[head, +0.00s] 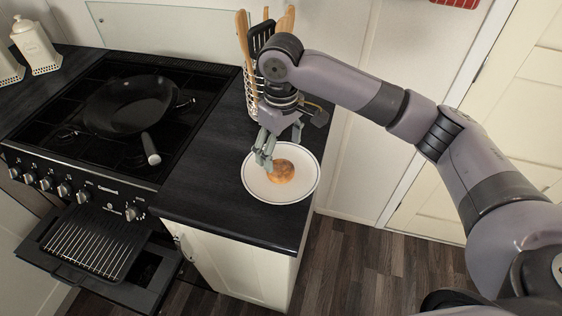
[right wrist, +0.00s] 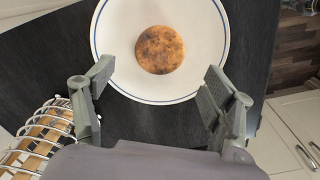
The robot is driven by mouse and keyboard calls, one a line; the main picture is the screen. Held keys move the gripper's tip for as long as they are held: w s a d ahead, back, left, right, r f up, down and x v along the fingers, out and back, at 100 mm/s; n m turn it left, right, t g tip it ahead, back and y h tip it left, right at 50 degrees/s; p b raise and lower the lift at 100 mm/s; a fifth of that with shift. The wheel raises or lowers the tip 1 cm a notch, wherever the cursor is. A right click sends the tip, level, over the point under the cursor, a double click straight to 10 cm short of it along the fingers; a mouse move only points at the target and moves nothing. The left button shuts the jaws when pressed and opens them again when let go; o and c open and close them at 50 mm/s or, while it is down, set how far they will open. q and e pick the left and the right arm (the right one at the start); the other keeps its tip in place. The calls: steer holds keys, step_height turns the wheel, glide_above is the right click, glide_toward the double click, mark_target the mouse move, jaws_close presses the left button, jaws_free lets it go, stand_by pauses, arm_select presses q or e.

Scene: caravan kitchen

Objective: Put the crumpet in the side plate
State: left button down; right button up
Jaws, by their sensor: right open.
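The crumpet (head: 281,171) is round and golden brown and lies flat in the side plate (head: 301,190), which is white with a thin dark rim line. The plate rests on the dark counter right of the stove. In the right wrist view the crumpet (right wrist: 159,49) lies in the plate (right wrist: 205,72), ahead of the fingertips. My right gripper (head: 267,158) is above the plate's left side, next to the crumpet. Its fingers (right wrist: 155,85) are spread apart with nothing between them, and the crumpet is apart from both. My left gripper is in neither view.
A wire utensil holder (head: 249,95) with wooden utensils stands close behind my right gripper. A dark frying pan (head: 130,106) sits on the stove, its handle toward the front. The grill drawer (head: 95,245) is pulled out below. The counter (head: 205,185) left of the plate is clear.

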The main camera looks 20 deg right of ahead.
mark_target(281, 168)
step_height(281, 168, up, 6)
steer(key=shift+f, duration=0.1)
stand_by(0.6)
